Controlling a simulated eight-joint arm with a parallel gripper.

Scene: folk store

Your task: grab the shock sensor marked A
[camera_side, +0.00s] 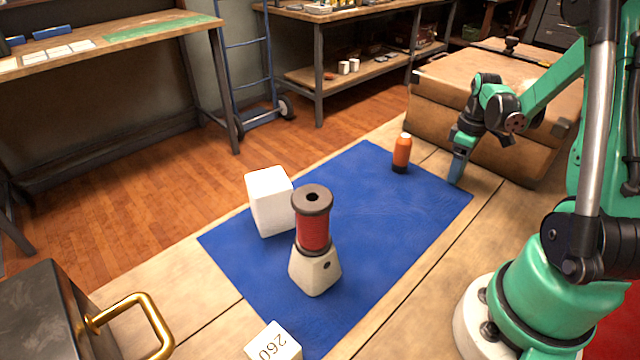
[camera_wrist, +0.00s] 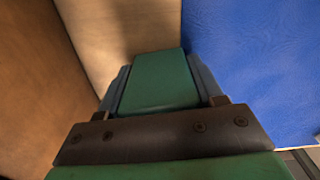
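No letter A is readable in either view, so I cannot tell which thing is the shock sensor marked A. On the blue mat (camera_side: 400,215) stand a plain white block (camera_side: 268,200), a red spool (camera_side: 313,232) on a pale tapered base (camera_side: 314,272), and a small orange bottle (camera_side: 401,153) with a white cap. My gripper (camera_side: 457,168) points down at the mat's far right edge, right of the bottle and apart from it. In the wrist view a green part (camera_wrist: 160,82) shows between its blue-grey sides; whether the fingers are open or shut is unclear.
A white cube (camera_side: 273,345) marked 260 is at the mat's near edge. A large wooden box (camera_side: 480,125) stands right behind my gripper. A dark case with a brass handle (camera_side: 140,318) is at the lower left. The mat's middle right is clear.

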